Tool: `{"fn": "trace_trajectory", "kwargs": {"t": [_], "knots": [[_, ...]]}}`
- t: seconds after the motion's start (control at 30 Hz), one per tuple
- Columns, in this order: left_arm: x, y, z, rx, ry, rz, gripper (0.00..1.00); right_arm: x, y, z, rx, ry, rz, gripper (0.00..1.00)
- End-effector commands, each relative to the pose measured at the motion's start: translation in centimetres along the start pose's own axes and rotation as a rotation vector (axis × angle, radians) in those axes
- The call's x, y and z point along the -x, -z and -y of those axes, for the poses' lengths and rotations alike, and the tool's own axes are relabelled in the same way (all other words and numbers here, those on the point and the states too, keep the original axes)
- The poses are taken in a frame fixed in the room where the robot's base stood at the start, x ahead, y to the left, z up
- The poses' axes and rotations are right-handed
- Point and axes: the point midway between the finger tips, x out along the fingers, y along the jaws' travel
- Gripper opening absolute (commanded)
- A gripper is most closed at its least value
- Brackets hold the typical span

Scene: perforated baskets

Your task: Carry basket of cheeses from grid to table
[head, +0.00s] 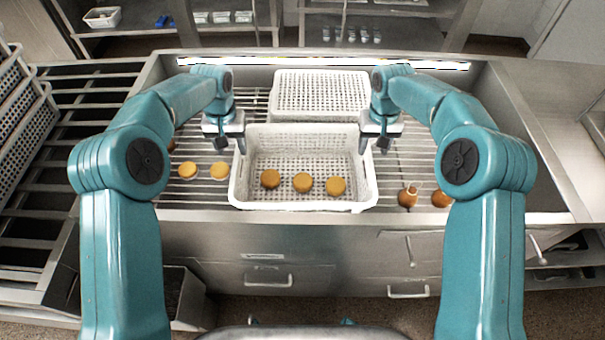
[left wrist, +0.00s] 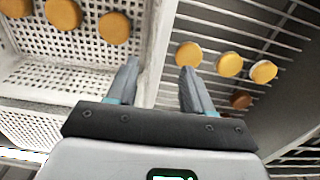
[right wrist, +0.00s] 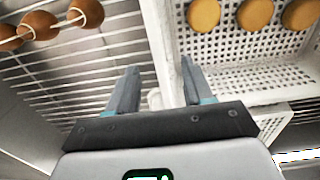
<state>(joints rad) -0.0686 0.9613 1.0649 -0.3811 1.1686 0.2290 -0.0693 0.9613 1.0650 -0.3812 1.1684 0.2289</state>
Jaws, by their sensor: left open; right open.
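A white perforated basket (head: 303,204) stands on the metal grid (head: 215,197) in the middle of the head view, with three round orange-yellow cheeses (head: 302,183) in a row inside. My left gripper (head: 230,146) is open at the basket's left wall; in the left wrist view its fingers (left wrist: 158,90) stand on either side of that wall's rim (left wrist: 158,50). My right gripper (head: 377,146) is open at the right wall; in the right wrist view its fingers (right wrist: 157,88) stand on either side of the rim (right wrist: 160,45). I cannot tell whether the fingers touch the rim.
An upturned white basket (head: 320,92) sits right behind. Loose cheeses (head: 219,171) lie on the grid at left, and brown tied cheeses (head: 408,196) at right. Stacked baskets (head: 22,115) stand far left. A metal counter (head: 560,140) is at right.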

Motion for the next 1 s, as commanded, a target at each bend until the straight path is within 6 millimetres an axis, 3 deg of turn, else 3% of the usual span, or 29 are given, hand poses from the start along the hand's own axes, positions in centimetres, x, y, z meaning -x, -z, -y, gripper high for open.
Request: {"fn": "trace_trajectory", "kwargs": {"t": [0.2,0.4,0.83,1.0], "knots": [[-4.3,0.1,0.0,0.0,0.0,0.002,0.51,-4.3,0.1,0.0,0.0,0.0,0.002,0.51],[-6.7,0.1,0.0,0.0,0.0,0.001,0.51,-6.7,0.1,-0.1,-0.001,0.0,0.001,0.51],[-7.5,0.1,0.0,0.0,0.0,0.0,0.51,-7.5,0.1,0.0,-0.001,0.0,0.0,0.51],[-7.4,0.1,0.0,0.0,0.0,-0.001,0.0,-7.5,0.1,0.0,-0.001,0.0,0.0,0.0]]}}
